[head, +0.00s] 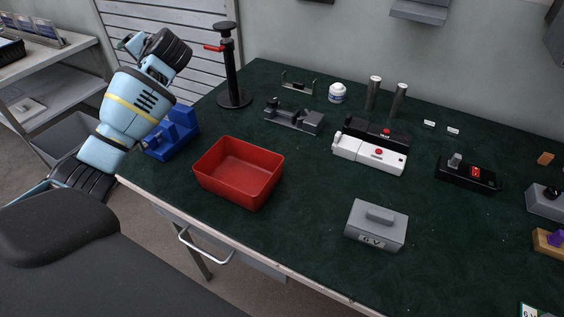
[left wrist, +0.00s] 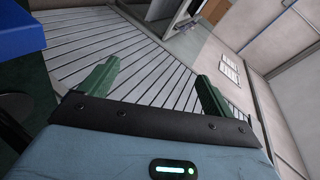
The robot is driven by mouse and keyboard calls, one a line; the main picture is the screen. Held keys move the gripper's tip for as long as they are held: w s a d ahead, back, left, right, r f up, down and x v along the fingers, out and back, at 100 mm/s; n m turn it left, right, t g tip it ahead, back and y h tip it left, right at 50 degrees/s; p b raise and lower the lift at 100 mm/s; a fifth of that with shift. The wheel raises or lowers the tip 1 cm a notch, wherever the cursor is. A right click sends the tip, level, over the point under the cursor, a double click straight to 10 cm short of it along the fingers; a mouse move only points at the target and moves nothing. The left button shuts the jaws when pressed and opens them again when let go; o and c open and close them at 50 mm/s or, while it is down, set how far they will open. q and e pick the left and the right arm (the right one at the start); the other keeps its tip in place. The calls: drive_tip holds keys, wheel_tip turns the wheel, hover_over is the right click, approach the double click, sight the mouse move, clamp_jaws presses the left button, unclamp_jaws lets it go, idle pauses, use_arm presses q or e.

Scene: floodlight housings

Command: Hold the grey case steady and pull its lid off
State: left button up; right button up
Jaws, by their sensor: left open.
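The grey case (head: 372,243) stands on the dark green bench top at the front, right of the middle, with a "6 V" label on its front. Its grey lid (head: 365,213) sits on top and has a raised bar handle (head: 380,214). My left gripper (left wrist: 156,78) is open, with nothing between its two green fingers in the left wrist view. In the head view my left arm is raised at the upper left, beyond the bench's left edge and far from the case. My right gripper is not in view.
A red bin (head: 240,193) stands left of the case. Behind the case lie a white device (head: 367,153) and a black one (head: 377,132). A black box (head: 468,177) is further right. A tall black stand (head: 231,75) rises near the back left corner. The bench around the case is clear.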

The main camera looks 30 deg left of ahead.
use_arm(q)
drive_tip(key=w+d+f+m+t+h, duration=0.1)
drive_tip(key=w+d+m+h, duration=0.25)
drive_tip(key=d, duration=0.85)
drive_tip(key=w+d+f+m+t+h, duration=0.1)
drive_tip(key=w+d+m+t+h, duration=0.2)
drive_tip(key=d, duration=0.9)
drive_tip(key=w+d+f+m+h, duration=0.1)
drive_tip(key=w+d+m+h, duration=0.3)
drive_tip(key=d, duration=0.9)
drive_tip(key=m+g+h, duration=0.3)
drive_tip(key=m+g, duration=0.4)
drive_tip(key=m, duration=0.1)
hover_over(367, 216)
drive_tip(key=w, duration=0.1)
wheel_tip(367, 216, down, 2)
drive_tip(key=shift+w+f, duration=0.1)
drive_tip(key=shift+s+d, duration=0.1)
drive_tip(key=shift+s, duration=0.15)
drive_tip(key=shift+f, duration=6)
drive_tip(key=shift+c, duration=0.3)
